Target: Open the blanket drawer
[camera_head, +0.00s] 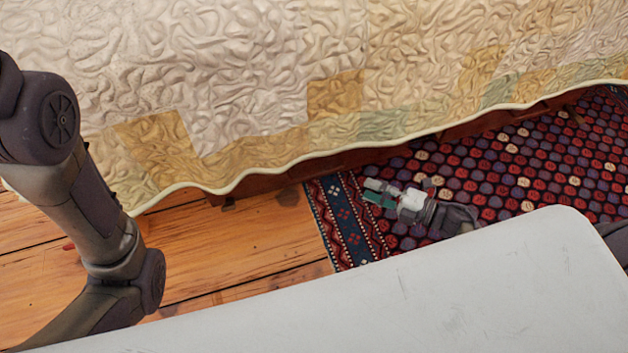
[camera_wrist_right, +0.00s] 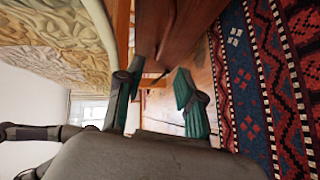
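A reddish-brown wooden front (camera_head: 290,180) shows as a strip under the quilt's hem in the head view; I cannot tell whether it is the blanket drawer or the bed frame. In the right wrist view a reddish-brown wood panel (camera_wrist_right: 196,22) lies beyond the fingertips, with a thin curved edge or bar on it that I cannot identify clearly. My right gripper (camera_head: 374,192) is low over the rug beside the bed, pointing left. Its green-padded fingers (camera_wrist_right: 155,88) are apart, with nothing seen between them. My left arm shows at the left; its gripper is out of view.
A quilt (camera_head: 250,70) drapes over the bed and hides most of its side. A patterned rug (camera_head: 530,160) covers the floor at right, and bare planks (camera_head: 240,245) lie at left. My pale body panel covers the lower head view.

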